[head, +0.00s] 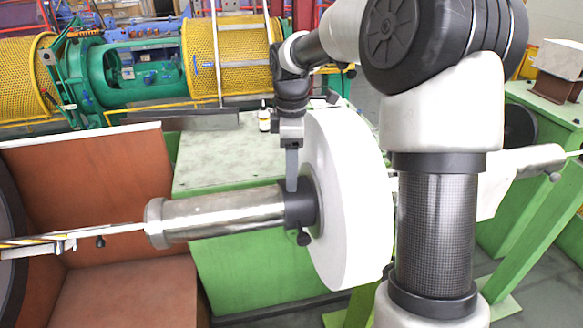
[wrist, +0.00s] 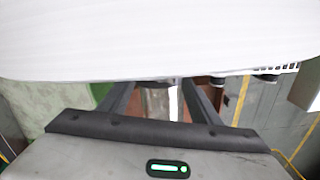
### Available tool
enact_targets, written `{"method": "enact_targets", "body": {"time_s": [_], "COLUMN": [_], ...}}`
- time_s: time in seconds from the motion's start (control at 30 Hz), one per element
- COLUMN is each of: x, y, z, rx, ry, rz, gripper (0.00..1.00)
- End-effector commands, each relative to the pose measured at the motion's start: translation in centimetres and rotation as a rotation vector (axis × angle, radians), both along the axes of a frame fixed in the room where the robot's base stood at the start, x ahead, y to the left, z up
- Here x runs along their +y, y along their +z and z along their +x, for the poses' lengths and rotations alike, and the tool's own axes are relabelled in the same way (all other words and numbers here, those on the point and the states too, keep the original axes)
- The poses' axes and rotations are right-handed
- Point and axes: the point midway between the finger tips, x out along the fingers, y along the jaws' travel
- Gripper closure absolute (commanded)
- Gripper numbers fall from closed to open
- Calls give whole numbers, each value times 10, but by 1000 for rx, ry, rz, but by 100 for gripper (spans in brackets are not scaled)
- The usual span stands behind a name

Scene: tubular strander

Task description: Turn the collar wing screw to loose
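The dark collar (head: 299,206) sits on the bright metal shaft (head: 222,214), against the white disc (head: 345,195). A small dark knob, seemingly the wing screw (head: 303,238), hangs from the collar's lower side. My gripper (head: 292,184) points down from above, with its fingertips at the top of the collar beside the disc. Whether they touch it is unclear. In the wrist view my gripper (wrist: 160,95) has its fingers spread, with the shaft (wrist: 173,100) visible between them. The disc (wrist: 150,40) fills the top there, and I cannot make out the screw.
A green bench (head: 215,160) with a small bottle (head: 264,117) stands behind the shaft. A rust-brown panel (head: 90,185) is at left. The disc stands close to my gripper's right. Yellow mesh guards (head: 232,68) are farther back.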

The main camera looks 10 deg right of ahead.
Motion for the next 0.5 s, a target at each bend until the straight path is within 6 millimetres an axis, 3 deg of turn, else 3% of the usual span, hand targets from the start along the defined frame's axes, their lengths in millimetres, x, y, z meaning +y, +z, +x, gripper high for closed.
{"method": "enact_targets", "body": {"time_s": [0.27, 0.5], "x": [0, 0], "y": [7, 55], "z": [0, 1], "rx": [0, -5], "ry": [-1, 0], "rz": [0, -1], "gripper": [42, 42]}}
